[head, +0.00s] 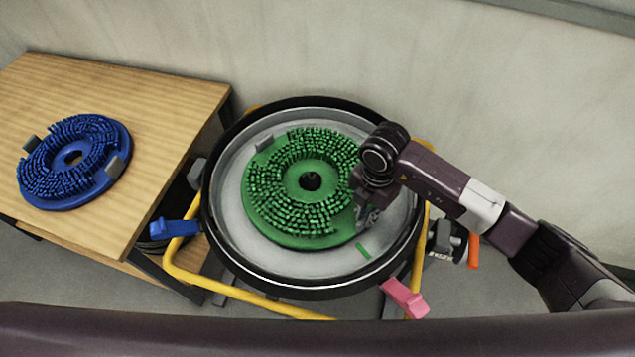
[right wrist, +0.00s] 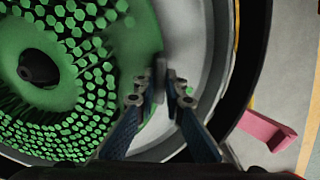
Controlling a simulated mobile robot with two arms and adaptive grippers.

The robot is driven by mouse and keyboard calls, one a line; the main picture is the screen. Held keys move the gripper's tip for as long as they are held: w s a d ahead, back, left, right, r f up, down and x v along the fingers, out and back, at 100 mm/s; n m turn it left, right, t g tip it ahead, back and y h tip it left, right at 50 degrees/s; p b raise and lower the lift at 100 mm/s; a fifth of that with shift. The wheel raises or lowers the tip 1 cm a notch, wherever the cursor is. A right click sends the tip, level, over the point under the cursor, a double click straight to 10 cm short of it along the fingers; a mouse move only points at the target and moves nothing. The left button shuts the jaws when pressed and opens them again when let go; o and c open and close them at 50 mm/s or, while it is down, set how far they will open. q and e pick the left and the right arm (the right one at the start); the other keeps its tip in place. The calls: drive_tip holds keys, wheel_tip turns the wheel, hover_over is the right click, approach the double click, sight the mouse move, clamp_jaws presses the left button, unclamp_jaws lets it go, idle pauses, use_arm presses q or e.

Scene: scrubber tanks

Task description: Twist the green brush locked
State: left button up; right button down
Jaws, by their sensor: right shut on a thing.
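The green brush (head: 290,238) lies bristles up in the round grey pan (head: 225,215), with a dark hub at its middle. One grey tab (head: 265,144) shows at its upper left edge. My right gripper (head: 366,214) is at the brush's right edge. In the right wrist view its fingers (right wrist: 162,98) are shut on the other grey tab (right wrist: 160,72) of the green brush (right wrist: 145,40). In the head view my gripper hides this tab. A short green mark (head: 362,250) is on the pan floor, just off the brush's lower right edge. My left gripper is not in view.
A blue brush (head: 58,199) with grey tabs lies on a wooden table (head: 150,90) at the left. A black rim (head: 208,240) and a yellow tube frame (head: 250,304) surround the pan. A blue lever (head: 175,228) and a pink lever (head: 405,298) stick out beside it.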

drive_tip(key=shift+s+a+m+p, duration=0.35)
drive_tip(key=shift+s+a+m, duration=0.25)
drive_tip(key=shift+s, duration=0.05)
drive_tip(key=shift+s+a+m+p, duration=0.3)
drive_tip(key=shift+s+a, duration=0.05)
drive_tip(key=shift+a, duration=0.05)
drive_tip(key=c, duration=1.9)
unclamp_jaws()
drive_tip(key=shift+c, duration=0.2)
drive_tip(key=shift+s+f, duration=0.1)
drive_tip(key=shift+f, duration=0.05)
wheel_tip(320, 180, up, 12)
drive_tip(key=shift+a, duration=0.1)
